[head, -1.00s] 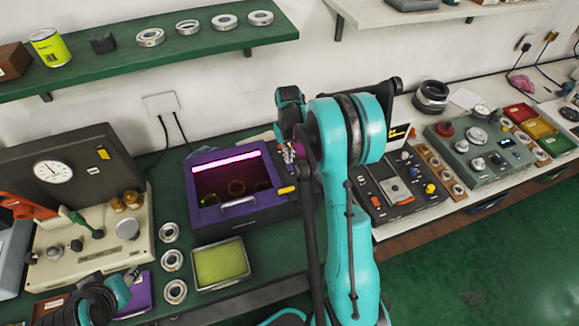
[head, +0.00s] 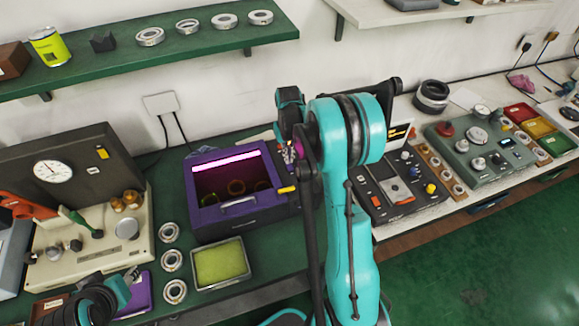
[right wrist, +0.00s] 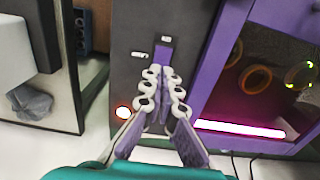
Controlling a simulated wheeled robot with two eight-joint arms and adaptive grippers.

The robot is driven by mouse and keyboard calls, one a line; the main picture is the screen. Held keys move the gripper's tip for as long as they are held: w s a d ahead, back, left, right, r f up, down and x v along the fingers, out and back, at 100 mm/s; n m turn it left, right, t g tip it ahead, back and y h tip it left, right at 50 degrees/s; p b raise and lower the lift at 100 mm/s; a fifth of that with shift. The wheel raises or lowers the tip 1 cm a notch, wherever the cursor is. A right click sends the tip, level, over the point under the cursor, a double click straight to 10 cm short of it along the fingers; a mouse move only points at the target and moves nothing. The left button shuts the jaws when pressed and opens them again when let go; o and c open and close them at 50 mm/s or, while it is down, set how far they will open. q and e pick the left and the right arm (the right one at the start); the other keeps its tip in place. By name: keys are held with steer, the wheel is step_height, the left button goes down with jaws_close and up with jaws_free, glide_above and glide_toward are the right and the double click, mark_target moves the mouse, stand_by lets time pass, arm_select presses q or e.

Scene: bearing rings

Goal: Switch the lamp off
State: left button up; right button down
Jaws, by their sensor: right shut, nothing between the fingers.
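The lamp is a purple box (head: 237,220) with a dark window and a bright pink-white glowing tube (head: 225,167); the tube is lit. In the right wrist view the lit tube (right wrist: 240,129) shows at the right. Beside the window is a dark side panel (right wrist: 128,22) with a purple strip (right wrist: 164,52), small white labels and a glowing orange round light (right wrist: 123,112). My right gripper (right wrist: 163,78) is shut and empty, its fingertips over the panel near the purple strip; I cannot tell if they touch. My left gripper (head: 132,273) is small at the lower left, its jaws unclear.
Several metal rings and a tray with a yellow-green pad (head: 220,263) lie in front of the box. A gauge device (head: 90,235) stands at the left. A control unit with knobs (head: 398,190) stands to the right. A green shelf (head: 215,40) runs above.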

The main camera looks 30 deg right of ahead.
steer(key=shift+f+b, duration=0.65)
steer(key=shift+f, duration=0.2)
steer(key=shift+r, duration=0.1)
steer(key=shift+r+p, duration=2.2)
steer(key=shift+r, duration=1.25)
